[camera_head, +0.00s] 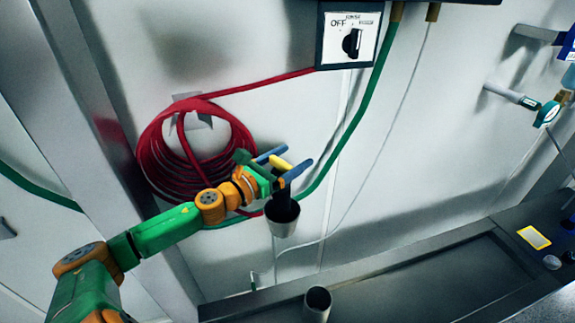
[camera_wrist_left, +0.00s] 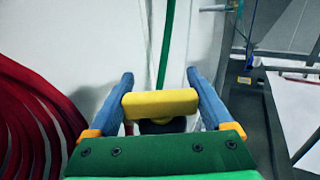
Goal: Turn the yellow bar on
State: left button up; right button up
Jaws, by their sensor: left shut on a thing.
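The yellow bar (camera_head: 280,164) is on the wall side of my left arm, above a dark fitting (camera_head: 282,207) with a pale cup-shaped end (camera_head: 283,228). In the left wrist view the yellow bar (camera_wrist_left: 160,103) lies crosswise between the blue fingers. My left gripper (camera_head: 297,155) is around it from the left and is shut on it. Its two fingers also show in the left wrist view (camera_wrist_left: 160,75), one at each end of the bar. A dark part under the bar is mostly hidden. My right gripper is not in view.
A coiled red hose (camera_head: 160,160) hangs on the wall close behind my left wrist. A green hose (camera_head: 365,100) runs down near the fingers. A switch box (camera_head: 350,35) is above. A grey cylinder (camera_head: 317,300) stands on the metal bench (camera_head: 400,290) below.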

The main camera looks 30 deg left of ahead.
pick_arm(q)
jog(key=shift+d+m+h+b, duration=0.15)
jog(key=shift+m+h+b, duration=0.4)
jog(key=shift+h, duration=0.35)
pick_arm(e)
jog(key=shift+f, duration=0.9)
pick_arm(q)
jog(key=o, duration=1.1)
jog(key=shift+o, duration=0.2)
